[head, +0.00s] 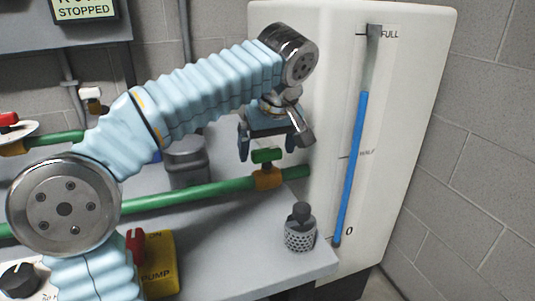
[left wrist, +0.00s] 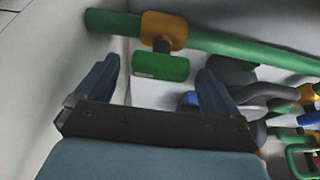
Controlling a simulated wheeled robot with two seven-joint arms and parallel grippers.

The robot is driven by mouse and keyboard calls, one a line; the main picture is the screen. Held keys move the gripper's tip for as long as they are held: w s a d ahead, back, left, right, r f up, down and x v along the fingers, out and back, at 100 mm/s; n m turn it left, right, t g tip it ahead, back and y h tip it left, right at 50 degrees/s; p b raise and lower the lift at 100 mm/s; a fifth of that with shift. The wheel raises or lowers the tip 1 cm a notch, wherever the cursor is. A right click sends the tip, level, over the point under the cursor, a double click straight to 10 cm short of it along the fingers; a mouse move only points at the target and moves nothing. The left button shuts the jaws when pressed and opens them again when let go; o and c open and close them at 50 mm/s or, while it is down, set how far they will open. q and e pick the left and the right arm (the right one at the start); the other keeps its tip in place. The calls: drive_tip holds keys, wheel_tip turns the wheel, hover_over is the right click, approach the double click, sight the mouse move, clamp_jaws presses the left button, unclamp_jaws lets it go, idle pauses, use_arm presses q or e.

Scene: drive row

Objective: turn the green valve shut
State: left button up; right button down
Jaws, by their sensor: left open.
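The green valve handle (head: 267,155) sits on a brass-coloured valve body (head: 267,178) on a green pipe (head: 190,196), near the white tank. In the left wrist view the handle (left wrist: 160,67) lies crosswise to the picture beside the brass body (left wrist: 163,30). My left gripper (head: 272,145) points down over the handle, its fingers apart. In the left wrist view the left gripper's fingers (left wrist: 158,85) stand either side of the handle, with gaps between. I cannot tell whether the fingertips are level with it. My right gripper is not in view.
The white tank (head: 425,60) with a blue level gauge (head: 350,165) stands close right of the valve. A perforated metal cup (head: 300,235) stands on the grey bench (head: 240,265). A yellow pump switch box (head: 161,265) is front left. A panel (head: 85,12) reads STOPPED.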

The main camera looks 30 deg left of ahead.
use_arm(q)
drive_tip(key=shift+f, duration=0.25)
drive_tip(key=c, duration=1)
drive_tip(key=shift+c, duration=0.2)
